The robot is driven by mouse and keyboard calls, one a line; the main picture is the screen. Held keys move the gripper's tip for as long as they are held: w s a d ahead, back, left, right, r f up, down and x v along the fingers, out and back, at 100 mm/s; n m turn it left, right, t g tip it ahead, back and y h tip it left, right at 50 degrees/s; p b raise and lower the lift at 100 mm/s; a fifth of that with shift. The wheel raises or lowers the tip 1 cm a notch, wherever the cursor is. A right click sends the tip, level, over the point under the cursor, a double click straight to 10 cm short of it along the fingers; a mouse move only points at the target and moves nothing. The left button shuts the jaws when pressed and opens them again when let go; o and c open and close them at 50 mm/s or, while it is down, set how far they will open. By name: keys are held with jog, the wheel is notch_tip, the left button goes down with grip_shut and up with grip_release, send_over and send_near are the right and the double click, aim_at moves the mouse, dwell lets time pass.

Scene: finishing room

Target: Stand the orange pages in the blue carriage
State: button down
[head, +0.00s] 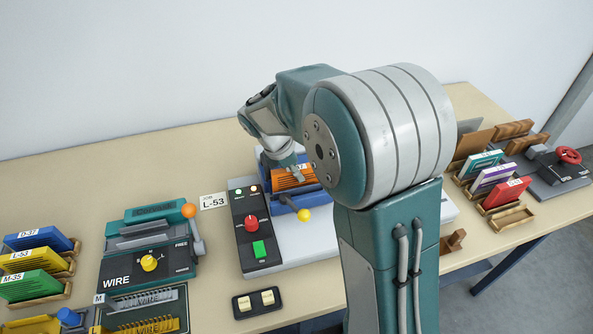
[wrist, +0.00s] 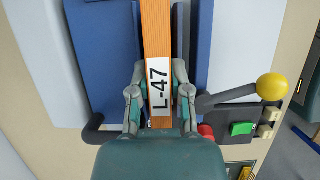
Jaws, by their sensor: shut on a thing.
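The orange pages (wrist: 156,30), a narrow block with a white label reading L-47, lie between the fingers of my gripper (wrist: 159,80) in the wrist view. My gripper is shut on them. The blue carriage (wrist: 100,50) shows on both sides of the pages, with a lever ending in a yellow knob. In the head view the pages (head: 290,180) are at the blue carriage (head: 283,200), below my gripper (head: 287,166). My arm hides part of both. I cannot tell whether the pages touch the carriage's bottom.
A black control panel (head: 252,228) and a card reading L-53 (head: 214,201) are left of the carriage. A wire machine (head: 148,262) and blue, yellow and green blocks stand farther left.

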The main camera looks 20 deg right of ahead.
jog(key=shift+f, duration=0.5)
jog(key=c, duration=0.9)
grip_release()
jog(key=shift+o, duration=0.2)
jog(key=shift+v, duration=4.95)
jog(key=shift+a+r, duration=0.2)
jog(key=shift+r, duration=0.25)
jog(key=shift+s+r, duration=0.1)
jog(key=s+d+r+m+t+y, duration=0.1)
jog(key=s+d+m+t+y, duration=0.1)
jog(key=s+m, duration=0.7)
jog(key=s+d+r+m+t+y, duration=0.2)
jog(key=s+m, duration=0.7)
jog(key=s, duration=0.5)
jog(key=shift+r+t+y, duration=0.25)
jog(key=shift+t+y, duration=0.05)
jog(key=shift+t, duration=0.5)
